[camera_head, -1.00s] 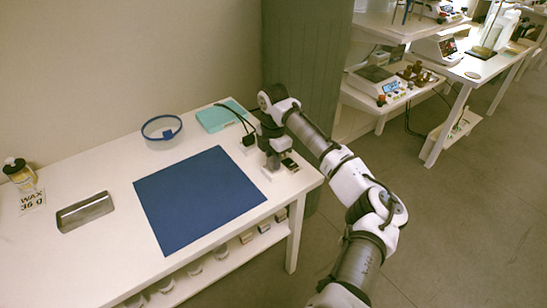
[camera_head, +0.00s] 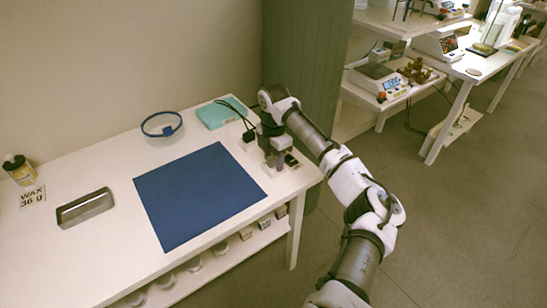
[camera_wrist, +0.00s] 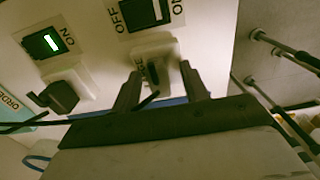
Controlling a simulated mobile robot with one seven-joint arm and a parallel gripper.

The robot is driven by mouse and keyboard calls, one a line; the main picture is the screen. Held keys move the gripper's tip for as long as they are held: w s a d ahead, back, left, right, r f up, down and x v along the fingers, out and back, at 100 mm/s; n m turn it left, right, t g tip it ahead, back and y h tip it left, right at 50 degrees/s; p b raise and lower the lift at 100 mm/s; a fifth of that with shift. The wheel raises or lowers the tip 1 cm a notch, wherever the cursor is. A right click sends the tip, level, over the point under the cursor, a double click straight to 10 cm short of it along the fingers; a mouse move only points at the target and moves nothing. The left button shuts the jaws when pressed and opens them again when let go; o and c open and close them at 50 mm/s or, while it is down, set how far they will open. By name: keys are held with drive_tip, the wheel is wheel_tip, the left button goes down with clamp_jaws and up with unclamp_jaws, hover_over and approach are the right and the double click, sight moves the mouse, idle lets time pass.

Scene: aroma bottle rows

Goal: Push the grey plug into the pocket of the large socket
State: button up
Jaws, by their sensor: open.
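My gripper (camera_wrist: 160,88) is open, with its fingers apart on either side of a pale block below a dark OFF/ON switch. This block looks like the large socket (camera_wrist: 150,46). A small grey shape with lettering, perhaps the grey plug (camera_wrist: 152,73), shows between the fingertips. I cannot tell how deep it sits or whether the fingers touch it. A thin black cable ends near it. In the head view my gripper (camera_head: 275,161) points down at the table's right end and hides most of the socket.
A black plug (camera_wrist: 58,96) sits left of my gripper beside a green-lit switch (camera_wrist: 44,43). A teal item (camera_head: 222,113), a blue ring (camera_head: 162,125), a blue mat (camera_head: 200,195) and a metal tray (camera_head: 85,208) lie on the table. The table's right edge is close.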

sight(274, 156)
wheel_tip(274, 156, up, 14)
drive_tip(key=b, duration=0.1)
drive_tip(key=shift+f, duration=0.1)
idle(0.4)
